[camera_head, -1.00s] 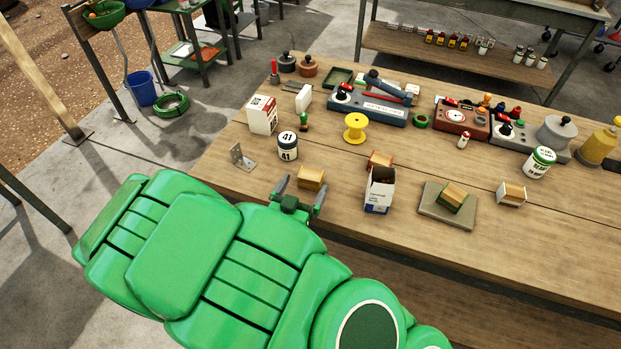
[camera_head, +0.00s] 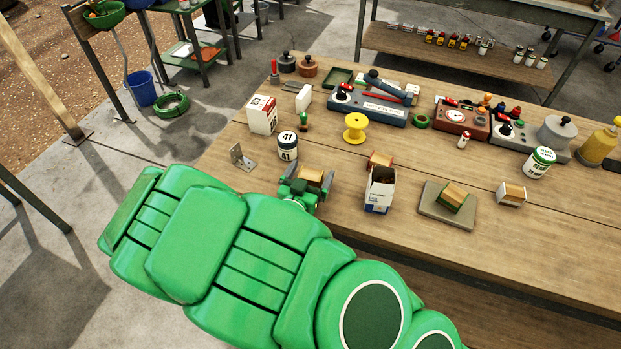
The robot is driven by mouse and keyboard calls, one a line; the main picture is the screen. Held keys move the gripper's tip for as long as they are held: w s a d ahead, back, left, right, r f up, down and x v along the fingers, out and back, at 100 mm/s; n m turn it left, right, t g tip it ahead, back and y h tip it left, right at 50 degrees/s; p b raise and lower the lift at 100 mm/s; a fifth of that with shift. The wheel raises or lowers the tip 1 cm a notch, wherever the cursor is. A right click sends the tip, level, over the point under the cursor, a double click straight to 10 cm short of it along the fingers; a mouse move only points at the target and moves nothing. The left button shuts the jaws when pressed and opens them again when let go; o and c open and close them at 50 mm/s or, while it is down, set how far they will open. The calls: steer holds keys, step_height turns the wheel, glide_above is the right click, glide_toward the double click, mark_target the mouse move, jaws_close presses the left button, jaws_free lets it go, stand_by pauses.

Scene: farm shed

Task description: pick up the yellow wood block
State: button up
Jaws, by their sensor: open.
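A yellow wood block (camera_head: 311,174) sits near the front edge of the wooden workbench, left of the white open carton. My gripper (camera_head: 310,180) is open at the block, with one finger on each side of it. The near part of the block is hidden by the gripper. I cannot tell whether the fingers touch it. Other wood blocks are on the bench: a reddish-brown one (camera_head: 380,159) behind the carton, a yellow-topped one with green below (camera_head: 454,194) on a grey slab, and a tan and white one (camera_head: 511,194) at the right.
The white carton (camera_head: 379,188) stands close right of my gripper. A white can marked 41 (camera_head: 288,147) is just behind, and a metal angle bracket (camera_head: 241,157) is to the left. A yellow spool (camera_head: 355,128) and several instruments fill the back. The workbench (camera_head: 400,225) is bare along its front.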

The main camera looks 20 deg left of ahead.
mark_target(311, 174)
steer(key=c, duration=1.1)
steer(key=shift+r, duration=5)
